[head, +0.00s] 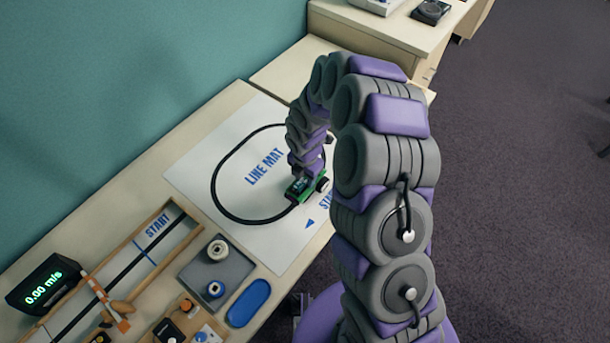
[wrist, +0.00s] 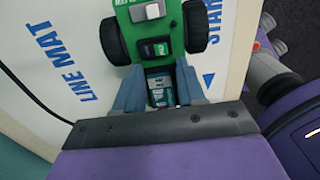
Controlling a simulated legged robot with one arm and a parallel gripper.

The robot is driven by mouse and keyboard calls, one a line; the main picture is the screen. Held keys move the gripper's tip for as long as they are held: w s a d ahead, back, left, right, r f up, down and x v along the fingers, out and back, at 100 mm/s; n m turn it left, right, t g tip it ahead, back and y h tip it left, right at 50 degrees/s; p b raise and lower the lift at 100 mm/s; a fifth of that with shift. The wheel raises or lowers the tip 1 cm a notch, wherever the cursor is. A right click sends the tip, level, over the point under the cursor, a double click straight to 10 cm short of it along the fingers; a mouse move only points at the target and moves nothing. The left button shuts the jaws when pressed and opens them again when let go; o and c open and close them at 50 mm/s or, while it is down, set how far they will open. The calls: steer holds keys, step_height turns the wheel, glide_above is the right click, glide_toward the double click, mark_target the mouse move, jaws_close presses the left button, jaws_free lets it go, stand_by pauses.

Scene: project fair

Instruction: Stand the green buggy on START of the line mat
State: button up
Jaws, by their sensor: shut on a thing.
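The green buggy (head: 298,190) is at the right side of the white line mat (head: 190,165), over or on the black line loop beside the START word (head: 326,199). In the wrist view the buggy (wrist: 126,20) shows its green deck, black wheels and a dark switch. My gripper (wrist: 155,80) is shut on the buggy's body, with a blue-grey finger on each side. In the head view my gripper (head: 304,172) is mostly hidden by my arm. I cannot tell whether the wheels touch the mat. The START word is partly covered by my arm.
A wooden-sided track (head: 150,245) with its own START label lies at left front, near a black speed display (head: 45,285) reading 0.00 m/s.

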steer(key=shift+f+p, duration=1)
steer(key=shift+p, duration=0.2)
stand_by(2.0)
steer(key=o, duration=1)
steer(key=shift+r, duration=0.15)
